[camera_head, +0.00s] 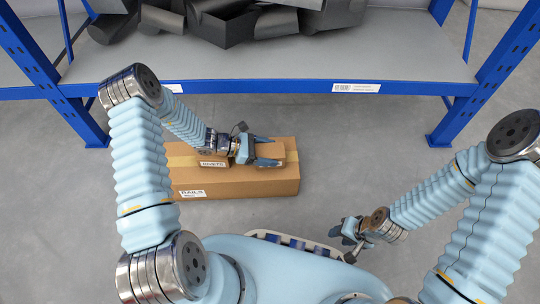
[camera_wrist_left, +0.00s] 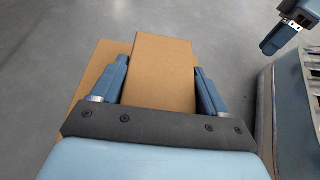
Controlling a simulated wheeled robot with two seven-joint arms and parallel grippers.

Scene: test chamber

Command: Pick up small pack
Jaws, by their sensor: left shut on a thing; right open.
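The small pack is a plain brown cardboard box (camera_head: 271,151) at the right end of a large carton's top. My left gripper (camera_head: 268,152) is shut on it, one finger along each side. The pack also fills the space between the fingers in the left wrist view (camera_wrist_left: 160,72). I cannot tell whether it touches the carton below. My right gripper (camera_head: 347,236) is open and empty, low at the right, apart from the boxes; it also shows in the left wrist view (camera_wrist_left: 281,36).
The large labelled carton (camera_head: 245,186) lies on the grey floor. Another small labelled box (camera_head: 213,161) sits on it, partly hidden by my left arm. The floor right of the carton is clear.

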